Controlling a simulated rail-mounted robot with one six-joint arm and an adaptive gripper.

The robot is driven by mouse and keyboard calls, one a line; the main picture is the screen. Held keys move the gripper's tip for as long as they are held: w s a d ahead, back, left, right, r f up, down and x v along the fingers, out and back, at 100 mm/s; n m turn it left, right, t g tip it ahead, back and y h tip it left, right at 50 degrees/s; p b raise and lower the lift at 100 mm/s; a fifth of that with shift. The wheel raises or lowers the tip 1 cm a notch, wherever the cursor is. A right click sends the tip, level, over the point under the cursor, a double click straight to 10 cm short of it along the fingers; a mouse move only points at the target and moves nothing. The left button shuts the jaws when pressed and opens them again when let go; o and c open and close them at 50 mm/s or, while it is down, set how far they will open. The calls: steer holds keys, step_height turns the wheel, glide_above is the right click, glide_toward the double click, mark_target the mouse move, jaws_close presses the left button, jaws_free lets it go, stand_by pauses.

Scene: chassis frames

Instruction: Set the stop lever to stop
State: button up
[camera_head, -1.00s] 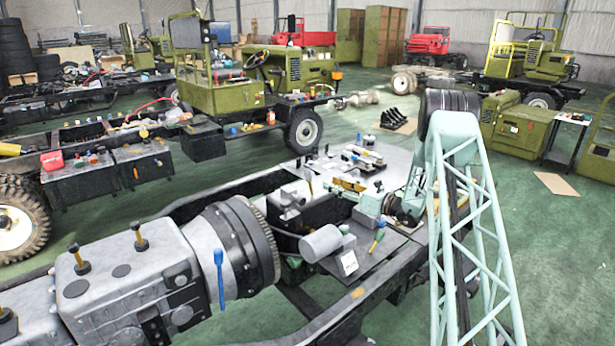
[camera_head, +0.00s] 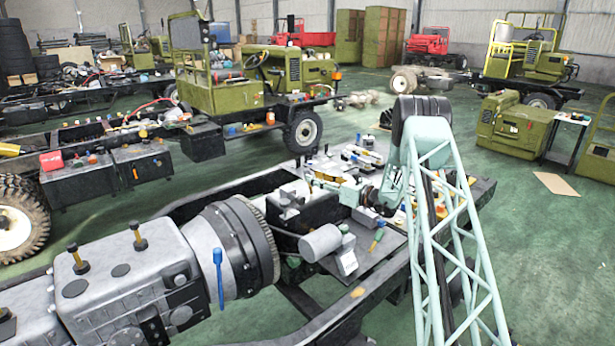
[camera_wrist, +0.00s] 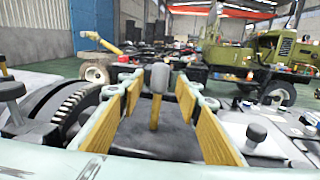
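A short lever (camera_wrist: 156,92) with a grey knob and a yellow-brown stem stands upright between my fingers in the wrist view. It looks like the stop lever, but no label is readable. My gripper (camera_wrist: 159,86) is open, with yellow-padded fingers on both sides of the lever and visible gaps to each. In the head view my gripper (camera_head: 328,184) is low over the chassis frame's equipment deck. The lever cannot be made out there, and its stop position is not marked in view.
A large grey gearbox (camera_head: 130,275) with a blue-handled lever (camera_head: 219,278) and black-and-yellow knobs fills the lower left. A grey cylinder (camera_head: 320,243) sits close in front of my gripper. Tools and small parts crowd the deck. The green floor (camera_head: 550,260) at right is mostly clear.

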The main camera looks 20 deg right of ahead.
steer(key=shift+x, duration=2.45)
steer(key=shift+c, duration=0.6)
jaws_close()
